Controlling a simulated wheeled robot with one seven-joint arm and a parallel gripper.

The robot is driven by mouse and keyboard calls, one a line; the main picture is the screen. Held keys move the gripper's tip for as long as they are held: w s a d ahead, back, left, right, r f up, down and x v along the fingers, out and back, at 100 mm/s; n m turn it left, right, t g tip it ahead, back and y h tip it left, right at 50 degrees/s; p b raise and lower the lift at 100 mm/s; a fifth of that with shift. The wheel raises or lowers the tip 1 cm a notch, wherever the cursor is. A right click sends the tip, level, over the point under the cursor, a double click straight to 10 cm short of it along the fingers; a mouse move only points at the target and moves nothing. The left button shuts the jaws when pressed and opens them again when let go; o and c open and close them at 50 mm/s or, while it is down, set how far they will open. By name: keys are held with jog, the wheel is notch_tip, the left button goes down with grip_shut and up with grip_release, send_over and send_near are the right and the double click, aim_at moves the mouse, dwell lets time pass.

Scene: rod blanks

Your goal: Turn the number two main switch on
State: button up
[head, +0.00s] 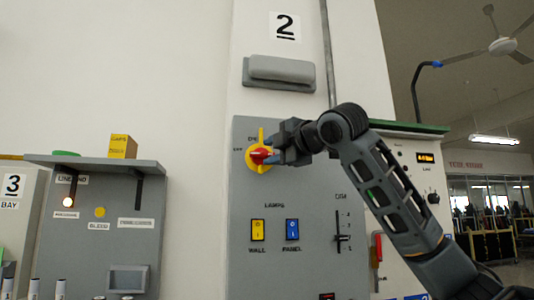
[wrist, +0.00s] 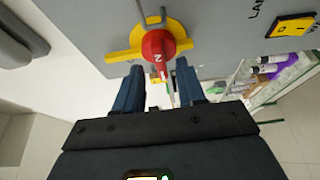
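The number two main switch is a red knob (head: 258,156) on a yellow plate (head: 261,138), on the grey panel under the "2" sign (head: 285,27). "ON" is lettered above it and "OFF" to its left. In the wrist view the red knob (wrist: 158,46) carries a white mark, and the yellow plate (wrist: 122,56) lies behind it. My gripper (head: 279,152) is just right of the knob in the head view. In the wrist view my gripper (wrist: 159,68) is open, its two blue fingers apart with the knob's near end between their tips. Contact cannot be told.
Below the switch are a yellow wall lamp switch (head: 258,230), a blue panel lamp switch (head: 292,229) and a slider (head: 343,238). A grey handle-like housing (head: 280,72) juts out above. A bay 3 console (head: 97,225) stands left; a red-handled lever (head: 378,248) is at right.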

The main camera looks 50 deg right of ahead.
aim_at(262, 150)
jog(key=shift+x, duration=1.2)
grip_shut()
